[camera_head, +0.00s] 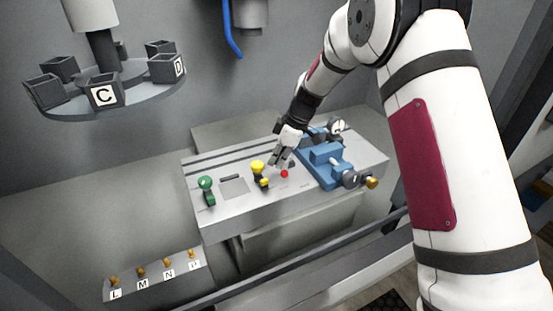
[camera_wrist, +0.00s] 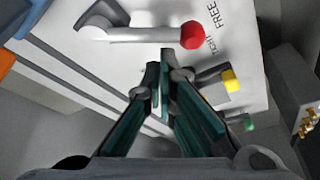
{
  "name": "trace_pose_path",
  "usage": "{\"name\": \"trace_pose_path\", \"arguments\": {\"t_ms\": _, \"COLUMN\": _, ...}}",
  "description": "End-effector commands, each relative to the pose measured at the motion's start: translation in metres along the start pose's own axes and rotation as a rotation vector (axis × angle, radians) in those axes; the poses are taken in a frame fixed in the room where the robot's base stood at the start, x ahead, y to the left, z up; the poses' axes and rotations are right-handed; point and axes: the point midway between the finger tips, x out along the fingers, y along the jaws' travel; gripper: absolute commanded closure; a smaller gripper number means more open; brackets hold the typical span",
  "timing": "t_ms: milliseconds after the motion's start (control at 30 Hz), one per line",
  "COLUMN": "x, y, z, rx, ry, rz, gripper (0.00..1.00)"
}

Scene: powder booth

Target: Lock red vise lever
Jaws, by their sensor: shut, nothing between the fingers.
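The red vise lever is a pale rod with a red ball knob (camera_wrist: 192,35) at its end, lying near the top of the wrist view. Letters beside the knob read FREE, with other lettering too small to read. In the head view the red knob (camera_head: 284,174) shows on the grey bench beside the blue vise (camera_head: 325,165). My gripper (camera_wrist: 160,66) is shut and empty, its fingertips a little below the rod and left of the knob in the wrist view. In the head view my gripper (camera_head: 277,162) is just above and left of the knob. I cannot tell whether it touches the lever.
A yellow-knobbed lever (camera_head: 258,168) and a green-knobbed lever (camera_head: 206,187) stand left on the bench (camera_head: 230,215). A round carousel (camera_head: 130,92) with dark boxes hangs at upper left. A plate with several brass pegs (camera_head: 168,268) lies at lower left.

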Motion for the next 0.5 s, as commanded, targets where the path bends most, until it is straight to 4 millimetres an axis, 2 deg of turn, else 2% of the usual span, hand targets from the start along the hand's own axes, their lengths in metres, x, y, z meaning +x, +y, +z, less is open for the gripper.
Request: {"name": "trace_pose_path", "arguments": {"t_ms": 500, "x": -0.0011, "y": -0.0017, "z": 0.0044, "rx": -0.080, "ry": 0.001, "rz": -0.031, "gripper": 1.00}}
